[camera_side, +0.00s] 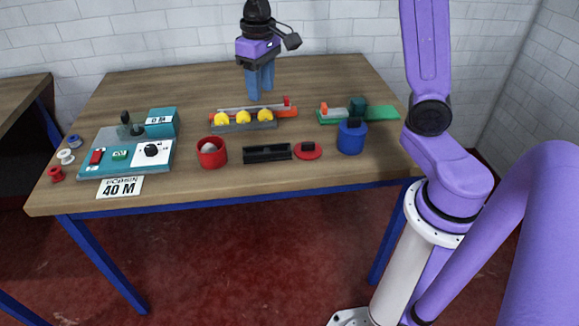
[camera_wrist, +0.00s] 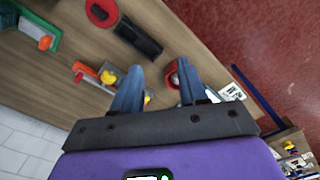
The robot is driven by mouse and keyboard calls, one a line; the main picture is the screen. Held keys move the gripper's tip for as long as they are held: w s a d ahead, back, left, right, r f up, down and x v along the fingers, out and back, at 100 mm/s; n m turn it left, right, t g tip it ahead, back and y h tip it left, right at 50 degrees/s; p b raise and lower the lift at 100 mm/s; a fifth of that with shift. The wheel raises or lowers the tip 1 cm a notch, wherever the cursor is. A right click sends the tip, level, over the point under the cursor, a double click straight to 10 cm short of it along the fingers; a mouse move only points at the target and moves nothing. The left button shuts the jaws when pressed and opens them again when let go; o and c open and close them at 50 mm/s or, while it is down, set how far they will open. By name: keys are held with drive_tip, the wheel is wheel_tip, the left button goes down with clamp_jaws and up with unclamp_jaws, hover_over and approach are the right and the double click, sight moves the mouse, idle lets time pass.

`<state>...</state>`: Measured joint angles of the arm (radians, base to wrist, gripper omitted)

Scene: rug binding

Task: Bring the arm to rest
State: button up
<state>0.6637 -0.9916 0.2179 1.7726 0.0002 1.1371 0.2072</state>
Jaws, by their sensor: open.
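My gripper (camera_side: 261,84) hangs above the back middle of the wooden table (camera_side: 330,82), with its blue fingers pointing down. In the wrist view, the two fingers of my gripper (camera_wrist: 158,93) stand apart with nothing between them. In the side view, the fingers are above and behind the rack with yellow round pieces (camera_side: 243,123). I cannot tell exactly how high they are above the table.
A teal control box (camera_side: 128,152) stands at the left, with a "40 M" card (camera_side: 120,188) in front. A red cup (camera_side: 211,152), black tray (camera_side: 267,152), red disc (camera_side: 308,150), blue pot (camera_side: 351,137) and green board (camera_side: 385,113) stand along the middle and right.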

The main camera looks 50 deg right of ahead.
drive_tip(key=s+a+f+n, duration=0.1)
drive_tip(key=s+n, duration=0.4)
drive_tip(key=s, duration=0.8)
drive_tip(key=s+a+f+n, duration=0.1)
drive_tip(key=s+f+n, duration=0.2)
drive_tip(key=s, duration=1.1)
drive_tip(key=n, duration=0.3)
drive_tip(key=shift+a+f, duration=0.15)
drive_tip(key=shift+f, duration=0.05)
